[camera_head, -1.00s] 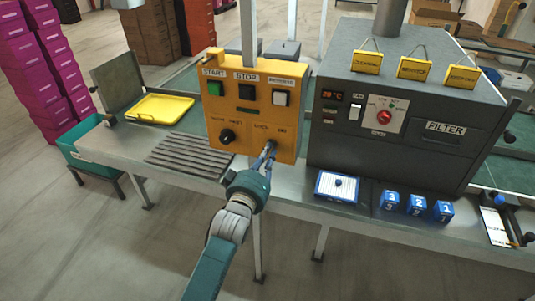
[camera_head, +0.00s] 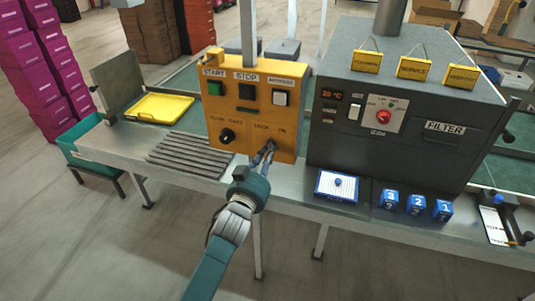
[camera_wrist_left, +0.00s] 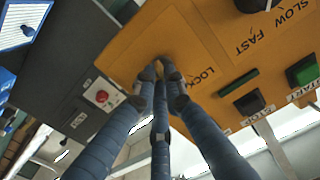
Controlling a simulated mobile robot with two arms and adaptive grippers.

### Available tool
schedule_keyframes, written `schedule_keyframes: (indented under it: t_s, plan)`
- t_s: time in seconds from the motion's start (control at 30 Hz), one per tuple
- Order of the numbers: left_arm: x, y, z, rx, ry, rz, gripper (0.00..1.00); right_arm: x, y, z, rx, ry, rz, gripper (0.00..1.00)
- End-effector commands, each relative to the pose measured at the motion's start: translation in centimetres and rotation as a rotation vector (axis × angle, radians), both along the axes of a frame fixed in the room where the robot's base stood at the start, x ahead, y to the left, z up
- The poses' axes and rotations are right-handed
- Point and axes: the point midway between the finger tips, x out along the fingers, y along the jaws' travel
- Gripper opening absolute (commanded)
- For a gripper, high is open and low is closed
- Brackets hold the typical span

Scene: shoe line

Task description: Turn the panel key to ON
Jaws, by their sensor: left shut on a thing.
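The yellow control panel (camera_head: 237,128) stands on the bench, with LOCK and ON labels at its lower right. My left gripper (camera_head: 268,153) reaches up to this spot from the front. In the left wrist view its fingers (camera_wrist_left: 162,76) are shut together at the orange panel face (camera_wrist_left: 125,52), beside the LOCK label, on the panel key. The fingers hide nearly all of the key, so its angle cannot be told. My right gripper is in neither view.
A green button (camera_head: 214,89), a black button (camera_head: 246,92), a white button (camera_head: 280,98) and a black SLOW/FAST knob (camera_head: 227,136) are on the panel. A grey oven-like machine (camera_head: 335,160) stands close at the right. Ridged strips (camera_head: 187,155) lie at the left.

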Motion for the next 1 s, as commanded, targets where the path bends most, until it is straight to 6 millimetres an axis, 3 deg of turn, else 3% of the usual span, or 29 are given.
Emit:
schedule_keyframes:
  t_s: [0.5,1.0]
  plan:
    - [0.00,0.07,-0.25,0.341,-0.109,0.000,0.00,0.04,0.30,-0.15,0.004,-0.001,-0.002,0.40]
    - [0.01,0.11,-0.27,0.415,-0.132,0.000,0.00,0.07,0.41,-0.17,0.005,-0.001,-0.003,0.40]
